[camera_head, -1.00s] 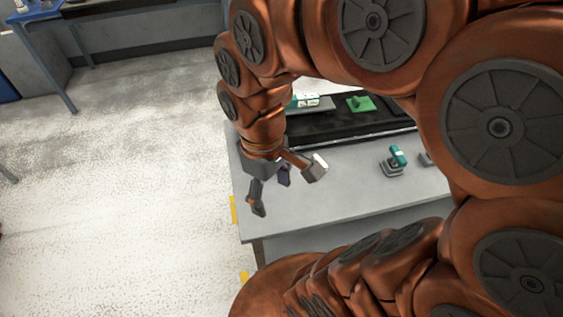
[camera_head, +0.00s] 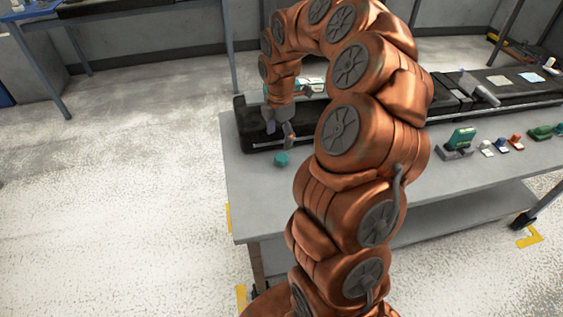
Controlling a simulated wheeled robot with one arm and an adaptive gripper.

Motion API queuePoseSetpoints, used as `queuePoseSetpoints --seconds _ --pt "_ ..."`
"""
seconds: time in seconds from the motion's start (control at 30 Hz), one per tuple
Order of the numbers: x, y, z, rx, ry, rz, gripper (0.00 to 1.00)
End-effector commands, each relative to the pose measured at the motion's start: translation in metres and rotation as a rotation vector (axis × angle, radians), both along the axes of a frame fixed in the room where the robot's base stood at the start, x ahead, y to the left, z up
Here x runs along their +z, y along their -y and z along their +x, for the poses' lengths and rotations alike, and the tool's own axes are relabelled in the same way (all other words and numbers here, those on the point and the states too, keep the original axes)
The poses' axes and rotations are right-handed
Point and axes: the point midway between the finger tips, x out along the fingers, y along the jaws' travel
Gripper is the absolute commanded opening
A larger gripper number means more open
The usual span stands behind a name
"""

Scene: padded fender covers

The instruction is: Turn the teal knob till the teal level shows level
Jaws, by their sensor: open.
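A small teal piece that looks like the teal knob (camera_head: 281,159) stands near the left end of the grey table, in front of the black bed. My gripper (camera_head: 280,136) is just above and behind it in the picture, pointing down with its fingers apart and empty. It appears clear of the teal piece. A pale device with a teal part (camera_head: 312,86) lies behind, partly hidden by my arm. I cannot tell whether this is the teal level, and no level reading can be made out.
The grey table (camera_head: 262,205) carries a long black bed (camera_head: 240,116). A green-teal block on a grey base (camera_head: 461,138) and several small coloured pieces (camera_head: 502,145) stand at the right. My arm hides the table's middle. The table's front left is clear.

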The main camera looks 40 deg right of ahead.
Motion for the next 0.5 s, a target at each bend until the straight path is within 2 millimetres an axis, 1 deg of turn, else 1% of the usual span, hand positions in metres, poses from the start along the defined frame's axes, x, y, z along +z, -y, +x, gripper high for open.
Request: queuePoseSetpoints --seconds 0.03,0.13,0.27,0.33,0.5 --pt "-0.008 0.005 0.002 0.011 -0.001 -0.001 0.74" --pt "-0.012 0.011 0.003 0.028 -0.001 -0.004 0.74" --pt "-0.018 0.012 0.003 0.033 -0.003 -0.005 0.74" --pt "-0.024 0.011 0.002 0.032 -0.004 -0.005 0.74" --pt "-0.045 0.011 0.003 0.03 -0.003 -0.005 0.74"
